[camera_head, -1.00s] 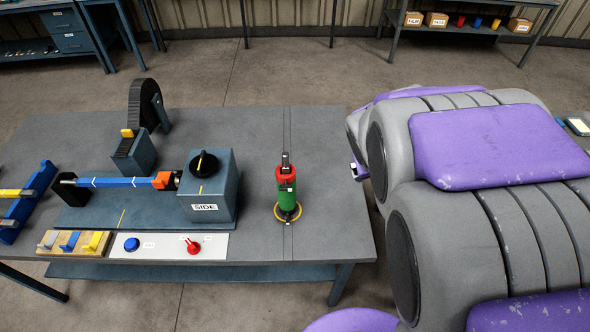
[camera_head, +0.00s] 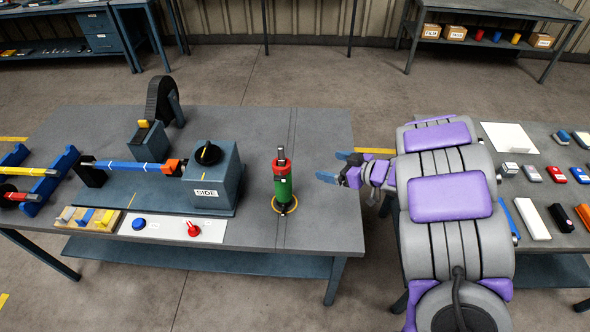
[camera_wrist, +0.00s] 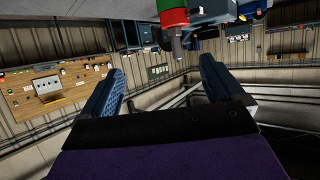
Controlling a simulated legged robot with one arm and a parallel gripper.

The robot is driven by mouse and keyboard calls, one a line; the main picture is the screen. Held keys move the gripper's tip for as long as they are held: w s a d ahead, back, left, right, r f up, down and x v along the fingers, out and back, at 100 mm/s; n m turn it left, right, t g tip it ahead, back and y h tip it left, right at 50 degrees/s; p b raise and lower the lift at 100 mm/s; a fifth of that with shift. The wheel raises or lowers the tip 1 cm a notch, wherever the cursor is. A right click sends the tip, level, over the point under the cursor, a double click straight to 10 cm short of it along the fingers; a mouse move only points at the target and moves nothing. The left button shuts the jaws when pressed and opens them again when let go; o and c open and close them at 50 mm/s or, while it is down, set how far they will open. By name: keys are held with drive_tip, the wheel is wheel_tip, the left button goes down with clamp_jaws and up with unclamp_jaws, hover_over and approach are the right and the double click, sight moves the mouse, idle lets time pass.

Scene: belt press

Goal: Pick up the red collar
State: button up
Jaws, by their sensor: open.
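The red collar (camera_head: 280,168) sits around the upper part of an upright stand on the table, above a green sleeve (camera_head: 282,188). A dark grey post sticks up out of it, and a yellow ring (camera_head: 285,208) lies at its foot. My gripper (camera_head: 334,167), with blue fingers, is open and empty to the right of the stand, apart from it, its fingers pointing left towards it. In the wrist view the open fingers (camera_wrist: 160,68) have nothing between them; red and green parts (camera_wrist: 173,18) with a grey end show at the top edge, beyond the fingertips.
Left of the stand are a blue-grey block marked SIDE (camera_head: 213,180) with a black knob, and a blue bar. A white panel (camera_head: 168,229) with a blue button and red knob lies in front. A second table (camera_head: 540,238) at right holds several small items.

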approach(286, 166)
drive_tip(key=shift+g+y, duration=0.3)
drive_tip(key=b+x, duration=0.4)
drive_tip(key=x, duration=0.6)
drive_tip(key=shift+w+r, duration=0.1)
drive_tip(key=shift+w, duration=0.25)
drive_tip(key=shift+w+f, duration=0.1)
drive_tip(key=shift+f, duration=0.1)
drive_tip(key=shift+d, duration=0.2)
drive_tip(key=shift+a, duration=0.3)
drive_tip(key=c, duration=0.6)
drive_tip(key=shift+d, duration=0.1)
drive_tip(key=c, duration=0.7)
drive_tip(key=shift+o, duration=0.2)
